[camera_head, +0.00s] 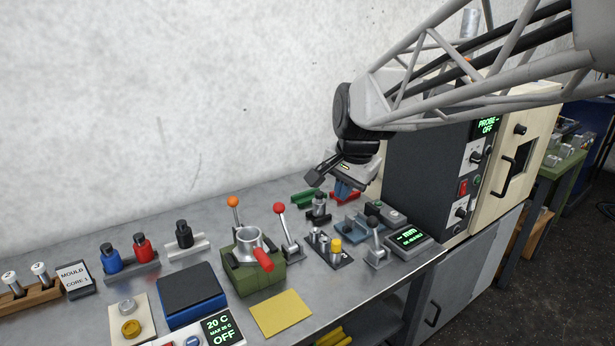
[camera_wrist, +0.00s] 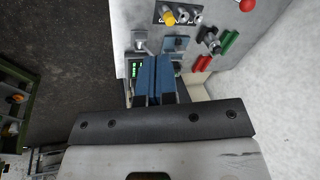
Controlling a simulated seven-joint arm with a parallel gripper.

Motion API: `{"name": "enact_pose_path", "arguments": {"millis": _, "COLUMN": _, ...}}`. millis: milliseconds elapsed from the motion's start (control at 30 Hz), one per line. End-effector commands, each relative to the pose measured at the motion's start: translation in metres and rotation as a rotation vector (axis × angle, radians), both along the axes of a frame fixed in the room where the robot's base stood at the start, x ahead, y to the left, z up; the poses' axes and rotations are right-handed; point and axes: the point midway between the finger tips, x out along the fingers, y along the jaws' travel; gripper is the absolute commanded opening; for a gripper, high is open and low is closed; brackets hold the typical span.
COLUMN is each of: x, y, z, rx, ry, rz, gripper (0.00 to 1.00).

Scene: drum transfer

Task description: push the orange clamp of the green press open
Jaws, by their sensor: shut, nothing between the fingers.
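The green press (camera_head: 268,278) stands left of centre on the bench in the head view, with a round metal cup and a red handle on it. A lever with an orange ball knob (camera_head: 233,202) rises upright at its back left; I take this as the orange clamp. My gripper (camera_head: 346,192) is well to the right of the press, above the back right of the bench. Its blue fingers are together and empty, also in the wrist view (camera_wrist: 156,60). The press is not visible in the wrist view.
A red-knobbed lever (camera_head: 279,208) stands right of the press, and a black-knobbed lever (camera_head: 374,222) further right. A yellow pad (camera_head: 281,314) lies in front. A dark cabinet (camera_head: 425,160) stands beside my gripper.

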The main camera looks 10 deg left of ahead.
Motion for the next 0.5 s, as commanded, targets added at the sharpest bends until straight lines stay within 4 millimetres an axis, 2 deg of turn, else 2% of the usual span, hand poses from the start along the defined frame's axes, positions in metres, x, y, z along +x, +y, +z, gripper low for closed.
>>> {"name": "enact_pose_path", "arguments": {"millis": 200, "x": 0.025, "y": 0.055, "z": -0.004, "rx": 0.034, "ry": 0.024, "rz": -0.049, "gripper": 0.0}}
{"name": "enact_pose_path", "arguments": {"millis": 500, "x": 0.051, "y": 0.133, "z": -0.012, "rx": 0.08, "ry": 0.056, "rz": -0.121, "gripper": 0.0}}
